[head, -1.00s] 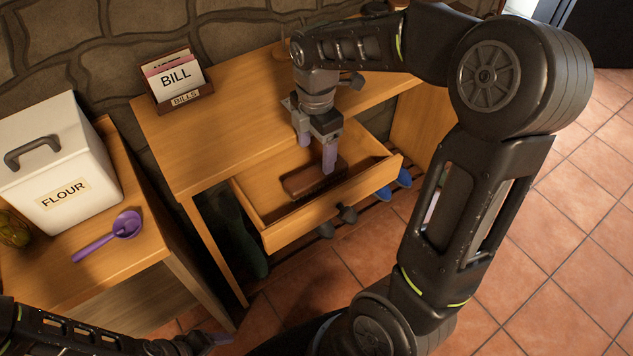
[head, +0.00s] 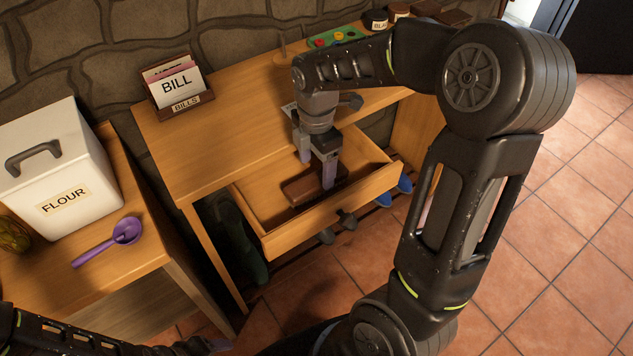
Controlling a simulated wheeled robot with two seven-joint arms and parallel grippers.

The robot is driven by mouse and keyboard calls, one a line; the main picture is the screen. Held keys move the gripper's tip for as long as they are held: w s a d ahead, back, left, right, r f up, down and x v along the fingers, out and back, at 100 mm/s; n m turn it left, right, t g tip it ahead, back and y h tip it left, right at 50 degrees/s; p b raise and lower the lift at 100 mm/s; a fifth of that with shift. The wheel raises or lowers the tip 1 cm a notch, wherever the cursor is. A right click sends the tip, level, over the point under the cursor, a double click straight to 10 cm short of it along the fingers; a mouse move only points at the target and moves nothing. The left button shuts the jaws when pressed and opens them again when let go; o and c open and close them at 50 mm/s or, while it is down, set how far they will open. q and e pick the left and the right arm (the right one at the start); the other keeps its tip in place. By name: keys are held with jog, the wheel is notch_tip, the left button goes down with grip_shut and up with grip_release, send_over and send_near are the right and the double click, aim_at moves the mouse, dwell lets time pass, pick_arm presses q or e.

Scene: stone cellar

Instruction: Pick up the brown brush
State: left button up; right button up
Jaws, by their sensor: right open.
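The brown brush (head: 298,192) lies in the open drawer (head: 272,213) of the wooden desk. It shows as a dark brown block; its right part is partly hidden by my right gripper. My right gripper (head: 317,174) points down into the drawer, open, with its purple-grey fingers at the brush: one finger on the far side, one towards the near right side. Whether the fingers touch the brush I cannot tell. My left gripper (head: 212,345) shows only in part at the bottom edge, well away from the desk, and its jaws are unclear.
The drawer front (head: 330,213) stands out over the tiled floor. On the desk are a bills holder (head: 180,88) and, behind my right arm, a green tray (head: 350,37) and jars. A flour box (head: 60,165) and purple scoop (head: 124,232) stand at left.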

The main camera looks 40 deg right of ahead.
aim_at(317, 178)
notch_tip(317, 178, down, 5)
jog(key=shift+r, duration=0.15)
jog(key=shift+c, duration=0.3)
dwell(0.3)
grip_shut()
dwell(0.6)
